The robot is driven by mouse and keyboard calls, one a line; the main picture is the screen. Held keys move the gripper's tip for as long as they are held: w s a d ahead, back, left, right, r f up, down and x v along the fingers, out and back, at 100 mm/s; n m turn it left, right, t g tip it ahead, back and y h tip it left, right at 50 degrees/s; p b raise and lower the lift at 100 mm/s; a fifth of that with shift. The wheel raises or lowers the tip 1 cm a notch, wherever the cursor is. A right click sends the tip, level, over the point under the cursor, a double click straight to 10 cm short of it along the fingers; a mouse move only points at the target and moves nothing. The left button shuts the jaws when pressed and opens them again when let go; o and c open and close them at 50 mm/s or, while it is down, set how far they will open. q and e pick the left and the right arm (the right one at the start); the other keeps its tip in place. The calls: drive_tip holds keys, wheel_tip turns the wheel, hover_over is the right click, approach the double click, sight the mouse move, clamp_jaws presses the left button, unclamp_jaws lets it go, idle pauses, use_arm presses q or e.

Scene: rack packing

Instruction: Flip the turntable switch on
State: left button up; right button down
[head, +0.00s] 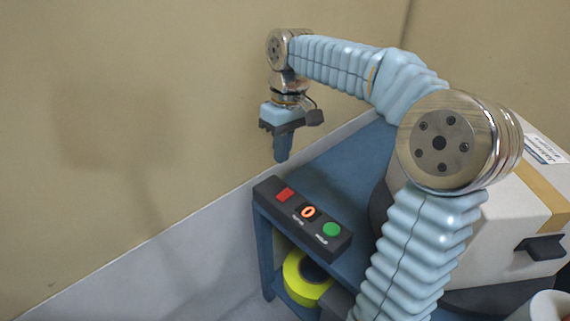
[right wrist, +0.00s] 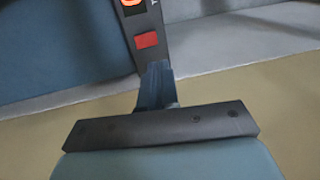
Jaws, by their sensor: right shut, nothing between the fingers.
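A black control box (head: 318,241) sits at the front edge of a blue cart top. It carries a red square button (head: 285,195), a small switch with an orange-lit ring (head: 308,212) in the middle, and a green round button (head: 331,230). My right gripper (head: 282,158) points down, shut and empty, just beyond the red-button end of the box. In the right wrist view the closed fingers (right wrist: 156,72) appear close to the red button (right wrist: 147,40); I cannot tell whether they touch the box. The lit switch (right wrist: 130,3) is cut by the top edge there. My left gripper is not in view.
The blue cart top (head: 335,170) is bare behind the control box. A yellow tape roll (head: 298,283) lies on the shelf below. A beige wall (head: 130,110) rises behind.

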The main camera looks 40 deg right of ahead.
drive_tip(key=shift+a+r, duration=0.2)
drive_tip(key=shift+r, duration=1.2)
